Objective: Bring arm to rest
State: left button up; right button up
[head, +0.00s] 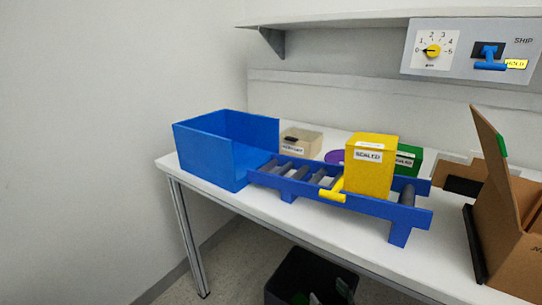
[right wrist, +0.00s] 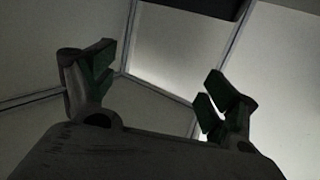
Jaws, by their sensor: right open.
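My right gripper (head: 321,295) shows only as green-padded fingertips at the bottom edge of the head view, low in front of the table. In the right wrist view its two fingers (right wrist: 155,95) stand wide apart with nothing between them. My left gripper is not in view. The rotary switch (head: 432,50) on the wall panel has a yellow knob, its pointer toward 0 at the left. Nothing touches it.
The white table (head: 300,229) bears a blue bin (head: 210,155), a roller conveyor (head: 365,204) with a yellow SEALED box (head: 370,168), and an open cardboard box (head: 515,255). A black bin (head: 305,262) is low beneath the front edge. A blue lever (head: 489,65) is beside the switch.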

jog(key=shift+s+a+g+h, duration=1.2)
jog(key=shift+s+a+g, duration=1.3)
jog(key=shift+s, duration=0.55)
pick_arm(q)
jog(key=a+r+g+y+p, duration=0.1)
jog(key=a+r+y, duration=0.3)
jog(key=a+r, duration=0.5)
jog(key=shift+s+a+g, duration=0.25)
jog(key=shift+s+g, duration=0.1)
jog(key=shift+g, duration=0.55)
pick_arm(e)
jog(key=s+d+r+m+g+h, duration=0.1)
jog(key=s+d+m+g+h, duration=0.2)
jog(key=s+d, duration=0.6)
jog(key=s+g+h, duration=0.2)
jog(key=s+g, duration=0.1)
jog(key=shift+r, duration=0.3)
pick_arm(q)
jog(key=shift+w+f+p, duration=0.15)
jog(key=shift+p, duration=0.45)
pick_arm(e)
jog(key=shift+w+f, duration=0.15)
